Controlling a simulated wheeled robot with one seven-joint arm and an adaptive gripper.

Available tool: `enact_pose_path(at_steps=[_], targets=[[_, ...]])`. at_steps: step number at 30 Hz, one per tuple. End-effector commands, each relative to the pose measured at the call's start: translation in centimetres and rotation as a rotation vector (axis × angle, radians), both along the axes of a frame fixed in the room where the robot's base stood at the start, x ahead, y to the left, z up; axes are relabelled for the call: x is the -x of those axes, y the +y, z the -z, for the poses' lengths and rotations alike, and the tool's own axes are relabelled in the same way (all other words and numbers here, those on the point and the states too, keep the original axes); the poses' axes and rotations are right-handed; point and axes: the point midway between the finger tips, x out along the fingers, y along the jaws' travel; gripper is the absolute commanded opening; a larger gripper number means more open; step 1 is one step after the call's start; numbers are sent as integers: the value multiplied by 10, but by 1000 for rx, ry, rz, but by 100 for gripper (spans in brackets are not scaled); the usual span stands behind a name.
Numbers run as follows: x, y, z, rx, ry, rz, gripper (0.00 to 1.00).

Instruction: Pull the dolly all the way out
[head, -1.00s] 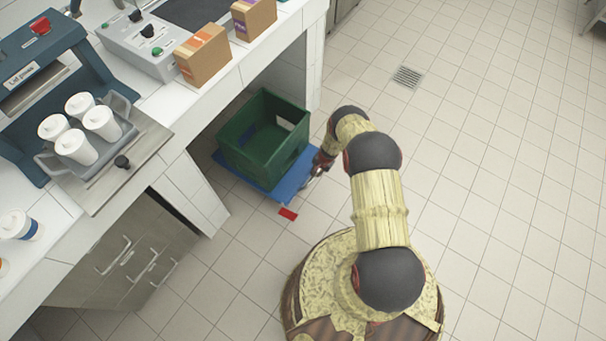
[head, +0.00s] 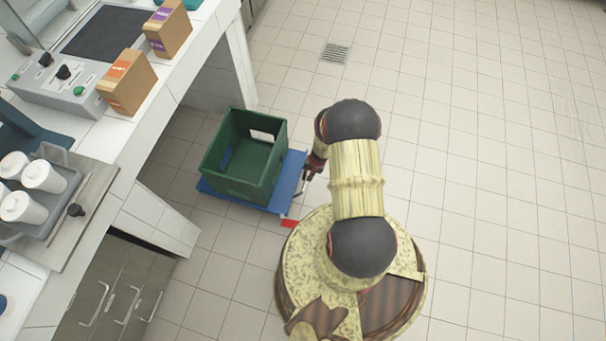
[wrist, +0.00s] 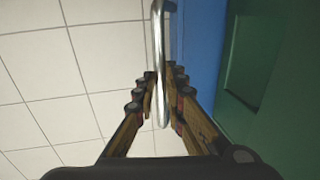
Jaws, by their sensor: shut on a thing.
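The blue dolly (head: 287,181) stands on the tiled floor with a green crate (head: 240,185) on it. It is mostly out from under the counter, with its far left part close to the counter's opening. My gripper (head: 304,183) is at the dolly's right edge. In the wrist view my gripper (wrist: 163,112) is shut on the dolly's metal handle (wrist: 158,40), which passes between the fingers. The dolly's blue edge (wrist: 198,50) and the green crate wall (wrist: 285,80) show to the right there.
A red floor marker (head: 289,223) lies by the dolly's near right corner. The white counter (head: 165,115) bears boxes, a control panel and a tray of white cups. A counter leg (head: 160,222) stands left of the dolly. The floor to the right is open.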

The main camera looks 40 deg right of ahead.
Motion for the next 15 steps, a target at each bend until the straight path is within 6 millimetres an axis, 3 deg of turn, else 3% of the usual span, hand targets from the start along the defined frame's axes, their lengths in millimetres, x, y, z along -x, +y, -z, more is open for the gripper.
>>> enact_pose_path(at_steps=[11, 12, 15], targets=[[6, -3, 1, 3, 4, 2, 0], [7, -3, 1, 4, 5, 2, 12], [6, -3, 1, 3, 4, 3, 18]])
